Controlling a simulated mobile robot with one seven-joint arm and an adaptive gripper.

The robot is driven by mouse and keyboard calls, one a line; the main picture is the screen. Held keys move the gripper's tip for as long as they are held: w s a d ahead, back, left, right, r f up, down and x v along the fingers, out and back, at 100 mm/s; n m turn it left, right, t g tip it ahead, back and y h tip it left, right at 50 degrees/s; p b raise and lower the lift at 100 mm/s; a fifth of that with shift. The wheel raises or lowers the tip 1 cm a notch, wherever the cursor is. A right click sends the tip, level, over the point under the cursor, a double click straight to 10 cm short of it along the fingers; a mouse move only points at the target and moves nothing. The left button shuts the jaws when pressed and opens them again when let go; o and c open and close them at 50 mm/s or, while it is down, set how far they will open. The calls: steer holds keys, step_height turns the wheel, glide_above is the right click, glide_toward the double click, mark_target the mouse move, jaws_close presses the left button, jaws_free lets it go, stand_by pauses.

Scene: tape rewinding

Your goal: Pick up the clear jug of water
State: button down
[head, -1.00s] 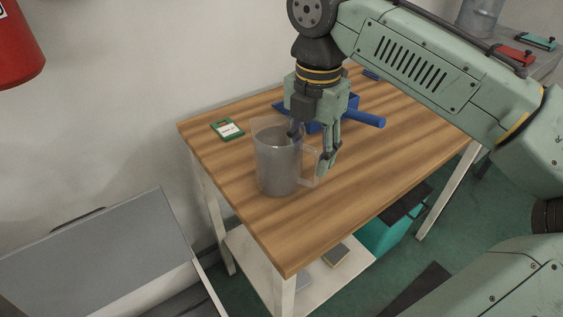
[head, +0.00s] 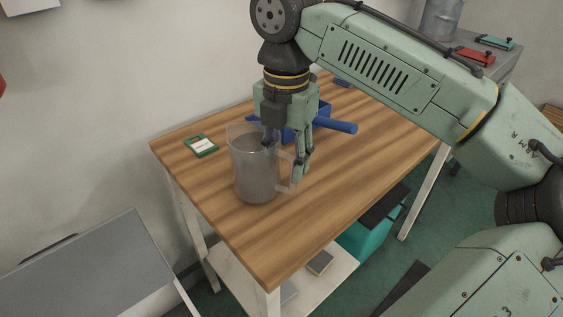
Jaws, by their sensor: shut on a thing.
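The clear jug (head: 256,172) stands near the left front edge of the wooden table in the head view. It looks upright or very slightly tilted, with its handle (head: 284,186) on the right. My gripper (head: 285,160) points down over the jug's right side, shut on it. One finger is at the rim and seems to reach inside; the other is outside beside the handle. The exact contact is partly hidden by the fingers. The jug's base is at or just above the tabletop; I cannot tell which. Its contents look greyish, and the water level is unclear.
A blue tray-like object with a bar (head: 337,125) lies behind my gripper. A green-framed card (head: 201,145) is at the table's (head: 345,175) left back. The right of the tabletop is clear. A grey box (head: 90,265) stands at lower left, and a teal bin (head: 370,235) below.

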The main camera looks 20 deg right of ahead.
steer(key=shift+r, duration=1.45)
steer(key=s+d+r+b, duration=0.1)
steer(key=s, duration=1.5)
steer(key=shift+d+r+b, duration=0.15)
steer(key=shift+r+b, duration=0.05)
steer(key=shift+b, duration=0.15)
steer(key=c, duration=1.5)
jaws_free()
steer(key=shift+c, duration=0.2)
jaws_close()
